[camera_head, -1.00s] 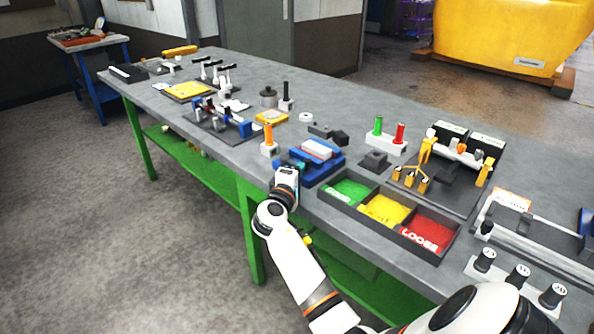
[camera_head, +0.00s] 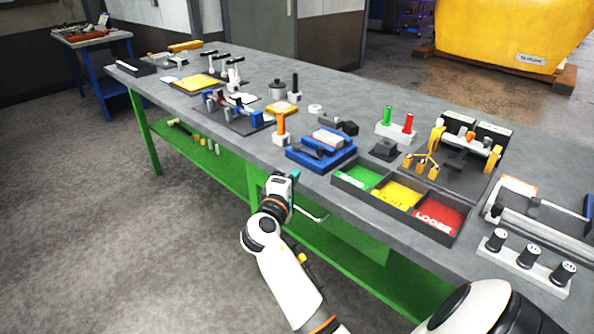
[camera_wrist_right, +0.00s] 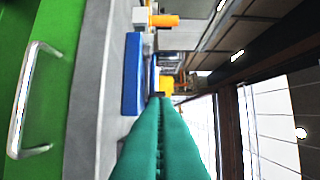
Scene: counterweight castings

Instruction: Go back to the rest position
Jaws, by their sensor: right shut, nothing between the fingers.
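My right gripper (camera_head: 295,176) is in front of the near edge of the workbench (camera_head: 215,133), apart from it. In the right wrist view its two teal fingers (camera_wrist_right: 163,105) lie together, shut with nothing between them. My right arm comes in from the bottom of the head view. My left gripper is not in view in either frame.
A blue fixture (camera_head: 322,150) and a three-part tray (camera_head: 398,203) stand near the bench edge beyond my gripper. An orange-handled tool (camera_head: 281,128) stands left of the fixture. A green cabinet front with a metal handle (camera_wrist_right: 24,100) is below the edge. Floor at left is clear.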

